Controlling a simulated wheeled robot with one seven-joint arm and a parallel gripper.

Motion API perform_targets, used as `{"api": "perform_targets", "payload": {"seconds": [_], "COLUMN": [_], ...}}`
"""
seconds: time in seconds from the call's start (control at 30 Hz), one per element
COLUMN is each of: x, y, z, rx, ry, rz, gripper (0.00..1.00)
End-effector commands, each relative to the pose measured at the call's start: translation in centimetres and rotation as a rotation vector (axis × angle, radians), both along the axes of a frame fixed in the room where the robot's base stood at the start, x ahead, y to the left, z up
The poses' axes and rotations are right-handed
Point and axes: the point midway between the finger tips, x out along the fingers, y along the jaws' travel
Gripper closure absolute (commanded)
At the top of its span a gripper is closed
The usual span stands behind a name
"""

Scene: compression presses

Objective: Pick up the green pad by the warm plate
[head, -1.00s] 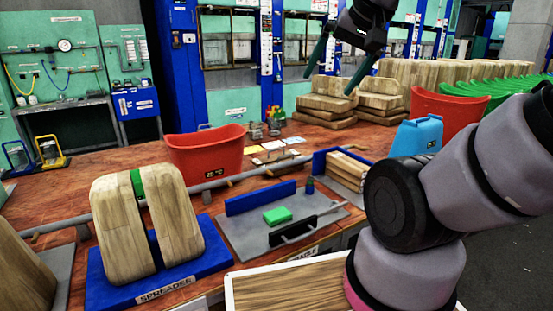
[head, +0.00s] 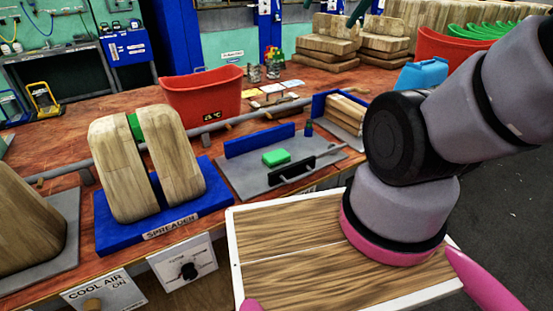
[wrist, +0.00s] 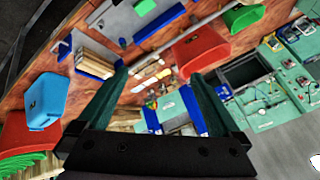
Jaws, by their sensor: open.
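A small bright green pad (head: 276,158) lies flat on a grey plate (head: 240,185) in the head view. A blue bar stands behind the pad and a black handle in front of it. I cannot read a label naming the warm plate. In the wrist view the pad (wrist: 145,6) shows at the top edge. My gripper (wrist: 158,80) is open and empty, its two dark green fingers apart, well away from the pad.
A wooden split form with a green strip stands on a blue base marked SPREADER (head: 118,240), left of the plate. A red bin (head: 202,98) stands behind. A blue rack (head: 330,103) and blue jug (head: 420,75) are right. A pipe (head: 225,123) runs behind the plate.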

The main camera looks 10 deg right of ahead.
Motion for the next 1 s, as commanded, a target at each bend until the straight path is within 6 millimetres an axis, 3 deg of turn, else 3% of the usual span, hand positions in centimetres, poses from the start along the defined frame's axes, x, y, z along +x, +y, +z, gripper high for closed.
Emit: {"api": "perform_targets", "payload": {"seconds": [0.13,0.27,0.47,0.77,1.0], "x": [2.1,5.5,11.0,18.3,22.1], "y": [0.3,0.8,1.4,2.0,1.9], "z": [-0.8,-2.4,-6.4,-15.8,-26.1], "rx": [0.051,0.133,0.246,0.359,0.394], "ry": [0.068,0.175,0.35,0.596,0.773], "rz": [-0.021,-0.069,-0.169,-0.362,-0.543], "gripper": [0.0,0.0,0.0,0.0,0.0]}}
